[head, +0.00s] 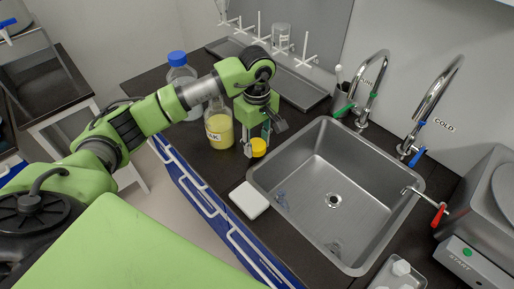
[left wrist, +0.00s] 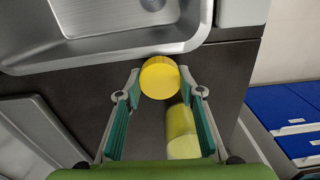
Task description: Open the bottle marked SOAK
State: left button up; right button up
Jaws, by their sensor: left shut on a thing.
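The bottle with yellow liquid (head: 219,132) stands upright on the dark counter left of the sink; the visible part of its label reads "AK". Its top is hidden behind my left arm in the head view. It also shows in the left wrist view (left wrist: 181,133), behind the right finger side. A yellow cap (head: 258,147) is apart from the bottle, to its right. My left gripper (head: 254,148) points down and is shut on this cap, which sits between the fingertips in the left wrist view (left wrist: 159,78). My right gripper is out of view.
A steel sink (head: 290,165) lies just right of the cap. A white block (head: 249,200) is on the counter's front edge. A blue-capped bottle (head: 178,70) stands behind the yellow one. A drying rack tray (head: 300,88) is at the back. Taps stand behind the sink.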

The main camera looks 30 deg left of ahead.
aim_at(257, 144)
pick_arm(q)
notch_tip(257, 144, down, 3)
jog(key=shift+f+p, duration=0.1)
jog(key=shift+p, duration=0.75)
jog(key=shift+f+b, duration=0.2)
jog(key=shift+b, duration=0.15)
jog(key=o, duration=1.1)
jog(key=shift+o, duration=0.7)
jog(key=shift+r, duration=0.1)
